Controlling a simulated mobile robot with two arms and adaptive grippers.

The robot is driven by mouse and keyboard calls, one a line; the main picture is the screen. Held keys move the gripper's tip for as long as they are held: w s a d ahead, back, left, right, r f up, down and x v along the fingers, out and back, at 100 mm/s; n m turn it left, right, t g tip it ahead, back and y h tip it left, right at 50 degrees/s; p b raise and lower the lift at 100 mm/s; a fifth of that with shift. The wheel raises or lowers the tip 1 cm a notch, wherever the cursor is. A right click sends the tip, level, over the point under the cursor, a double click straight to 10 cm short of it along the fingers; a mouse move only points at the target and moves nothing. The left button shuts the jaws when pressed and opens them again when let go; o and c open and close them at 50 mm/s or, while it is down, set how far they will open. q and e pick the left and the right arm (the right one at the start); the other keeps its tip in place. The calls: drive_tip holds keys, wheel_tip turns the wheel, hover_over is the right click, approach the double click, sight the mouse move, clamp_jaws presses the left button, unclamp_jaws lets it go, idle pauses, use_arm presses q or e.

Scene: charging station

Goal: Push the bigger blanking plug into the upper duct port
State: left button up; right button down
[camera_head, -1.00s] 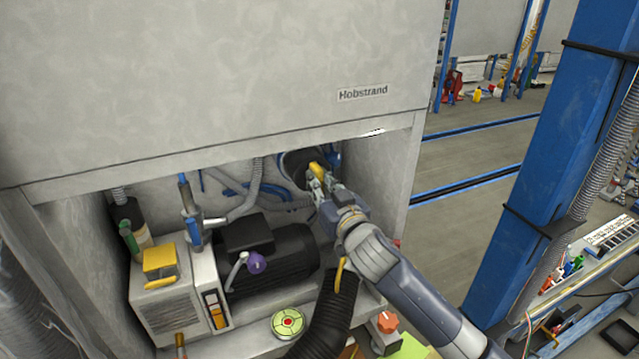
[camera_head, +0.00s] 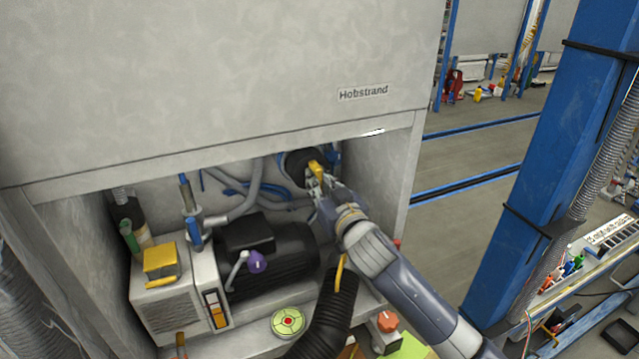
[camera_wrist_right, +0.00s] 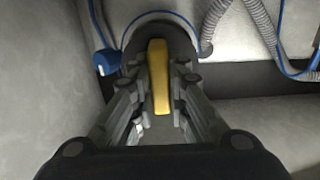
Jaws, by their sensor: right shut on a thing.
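The blanking plug shows a yellow grip bar (camera_head: 316,168) at the upper right inside the cabinet. My right gripper (camera_head: 318,181) is shut on this bar. The bar also shows between the fingers in the wrist view (camera_wrist_right: 158,78). Just behind it is a dark round shape at the upper duct port (camera_head: 298,160); it also shows in the wrist view (camera_wrist_right: 160,28). The plug's body and the port's rim blend together and are partly hidden by the gripper, so how deep the plug sits cannot be told. My left gripper is not in view.
A black motor (camera_head: 285,262), a purple knob (camera_head: 257,262) and a grey unit with a yellow block (camera_head: 160,262) stand left of my arm. A black corrugated hose (camera_head: 330,310) is below it. The cabinet's right wall (camera_head: 378,180) is close on the right.

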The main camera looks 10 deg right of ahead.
sight(306, 166)
drive_tip(key=shift+w+a+b, duration=0.2)
drive_tip(key=shift+w+a, duration=0.05)
drive_tip(key=shift+w, duration=0.85)
drive_tip(key=shift+w+a+b, duration=0.2)
drive_tip(key=shift+w, duration=0.9)
drive_tip(key=shift+w+a+b, duration=0.25)
drive_tip(key=shift+w+b, duration=0.15)
drive_tip(key=shift+w, duration=0.8)
drive_tip(key=shift+w+a+b, duration=0.2)
drive_tip(key=shift+w+b, duration=0.15)
drive_tip(key=shift+w, duration=0.8)
drive_tip(key=c, duration=1.5)
unclamp_jaws()
drive_tip(key=shift+s, duration=0.1)
drive_tip(key=shift+s+d+f, duration=0.1)
drive_tip(key=shift+s+d, duration=0.05)
drive_tip(key=shift+s, duration=0.4)
drive_tip(key=s, duration=0.3)
drive_tip(key=s+d, duration=0.1)
drive_tip(key=s, duration=0.3)
drive_tip(key=s+d, duration=0.1)
drive_tip(key=s, duration=0.2)
drive_tip(key=shift+s, duration=0.3)
